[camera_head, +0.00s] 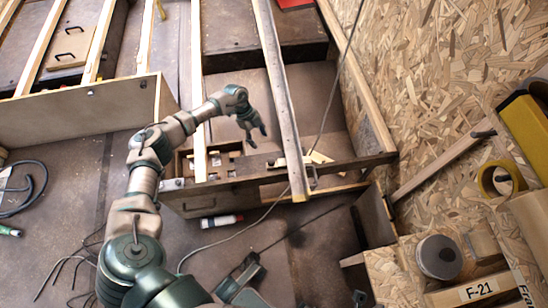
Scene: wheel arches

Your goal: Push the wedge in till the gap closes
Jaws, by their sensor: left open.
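A small pale wooden piece (319,157), which looks like the wedge, lies by the dark crossbar (345,164), just right of the long slanted metal-faced beam (279,88). I cannot make out the gap clearly at this size. My left gripper (254,134) is open and empty, its fingers pointing down. In the picture it is above and left of the pale piece, on the other side of the slanted beam and apart from the piece.
A wooden tray (183,165) stands left of the beam. A thin cable (268,212) crosses the work area. At right are an OSB wall (455,70), a yellow tape roll (497,178) and a round tin (438,257).

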